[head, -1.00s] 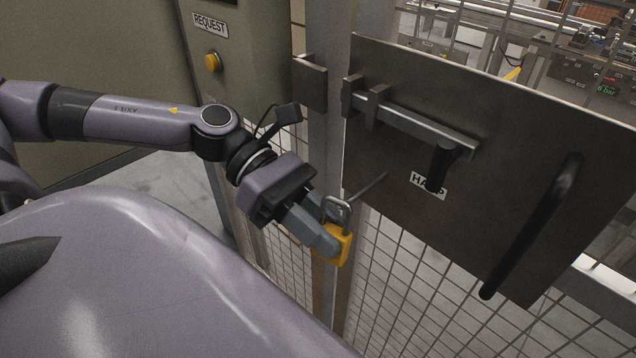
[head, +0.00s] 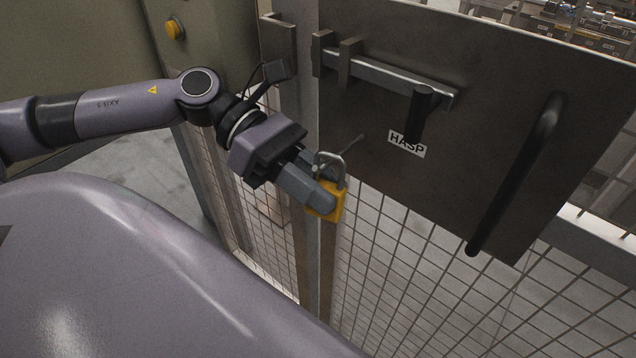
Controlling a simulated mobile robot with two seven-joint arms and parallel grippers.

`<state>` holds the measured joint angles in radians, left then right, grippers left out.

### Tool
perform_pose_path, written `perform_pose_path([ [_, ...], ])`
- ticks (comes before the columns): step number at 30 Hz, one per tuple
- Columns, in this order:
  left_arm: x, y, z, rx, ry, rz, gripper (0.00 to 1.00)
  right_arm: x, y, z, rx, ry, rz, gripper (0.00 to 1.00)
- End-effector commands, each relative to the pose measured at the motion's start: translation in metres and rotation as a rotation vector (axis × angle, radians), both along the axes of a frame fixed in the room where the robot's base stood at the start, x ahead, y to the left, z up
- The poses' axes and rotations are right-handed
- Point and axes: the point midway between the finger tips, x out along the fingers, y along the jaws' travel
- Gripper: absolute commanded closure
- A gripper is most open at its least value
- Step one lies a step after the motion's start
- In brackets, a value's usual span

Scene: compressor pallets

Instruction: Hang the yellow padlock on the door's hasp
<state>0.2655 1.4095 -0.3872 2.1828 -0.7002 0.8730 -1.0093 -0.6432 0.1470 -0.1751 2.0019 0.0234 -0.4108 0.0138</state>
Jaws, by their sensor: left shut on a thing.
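The yellow padlock (head: 338,204) with a grey shackle hangs upright in my left gripper (head: 322,195), which is shut on its body. The shackle points up. The door (head: 470,110) is a dark metal plate with a label reading HASP (head: 407,144). A thin grey rod (head: 350,147), which looks like the hasp, sticks out from the door's lower left. The shackle top is close to the rod in the picture; I cannot tell whether they touch or how far apart they are in depth. My right gripper is not in view.
A sliding bolt (head: 390,75) with a black knob (head: 421,112) crosses the door's upper left. A black handle (head: 517,175) stands on its right. Wire mesh (head: 420,270) and a post lie below and left. A cabinet with a yellow button (head: 175,28) is at the upper left.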

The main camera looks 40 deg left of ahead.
Motion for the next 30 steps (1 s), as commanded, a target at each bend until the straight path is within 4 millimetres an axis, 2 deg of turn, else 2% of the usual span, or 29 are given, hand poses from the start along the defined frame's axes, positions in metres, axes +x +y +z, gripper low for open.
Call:
perform_pose_path([
  [9,-0.0002,-0.0001,0.0001,0.000,0.000,0.000,1.00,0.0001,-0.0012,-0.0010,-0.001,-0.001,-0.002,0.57],
  [10,-0.0002,-0.0001,0.0001,0.000,0.000,0.000,0.63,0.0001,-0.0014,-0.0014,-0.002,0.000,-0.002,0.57],
  [12,-0.0002,0.0000,0.0000,0.000,0.000,0.000,0.43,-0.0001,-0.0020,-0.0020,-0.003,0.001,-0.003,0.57],
  [30,0.0011,0.0009,0.0024,0.000,0.000,0.001,0.43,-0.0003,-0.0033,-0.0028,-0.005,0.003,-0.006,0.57],
])
